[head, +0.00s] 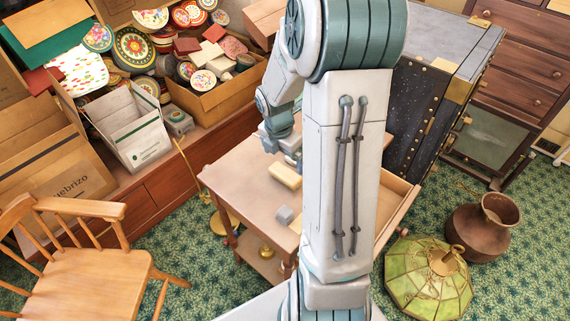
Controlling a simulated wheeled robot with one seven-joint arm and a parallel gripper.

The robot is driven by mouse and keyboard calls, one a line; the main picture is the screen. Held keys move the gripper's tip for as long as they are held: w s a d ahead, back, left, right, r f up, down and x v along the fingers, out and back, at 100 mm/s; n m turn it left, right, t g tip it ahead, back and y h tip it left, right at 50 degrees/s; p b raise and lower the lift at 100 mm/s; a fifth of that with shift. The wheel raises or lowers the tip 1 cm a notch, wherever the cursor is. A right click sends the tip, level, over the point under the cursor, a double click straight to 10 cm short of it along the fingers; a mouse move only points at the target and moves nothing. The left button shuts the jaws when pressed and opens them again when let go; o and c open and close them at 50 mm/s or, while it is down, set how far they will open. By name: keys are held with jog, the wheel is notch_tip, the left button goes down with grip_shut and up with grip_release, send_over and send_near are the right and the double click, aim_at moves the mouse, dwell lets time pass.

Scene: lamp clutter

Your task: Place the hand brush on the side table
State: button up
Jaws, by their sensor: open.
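The wooden side table (235,178) stands in the middle of the head view, partly hidden behind my arm. A pale yellow block-shaped thing (285,176), which looks like the hand brush, appears to rest on its top; I see no bristles. My gripper (281,153) is open, just behind and above this thing in the picture. Its fingers are small and partly covered by my arm. I cannot tell whether they touch the pale thing.
A small grey block (284,215) lies on the table near my arm. A wooden chair (85,260) stands left, a dark trunk (425,105) right. A green lampshade (428,285) and a brown pot (484,228) sit on the carpet at right. Boxes crowd the back left.

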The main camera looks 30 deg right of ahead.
aim_at(282, 175)
jog(key=s+a+r+m+t+y, duration=0.1)
jog(key=s+a+r+m+t, duration=0.1)
jog(key=s+a+r+m, duration=1.1)
jog(key=shift+s+a+r+m, duration=0.35)
jog(key=shift+s+r+m, duration=0.65)
jog(key=shift+m, duration=3.6)
jog(key=shift+s+f, duration=0.1)
jog(key=shift+f, duration=0.05)
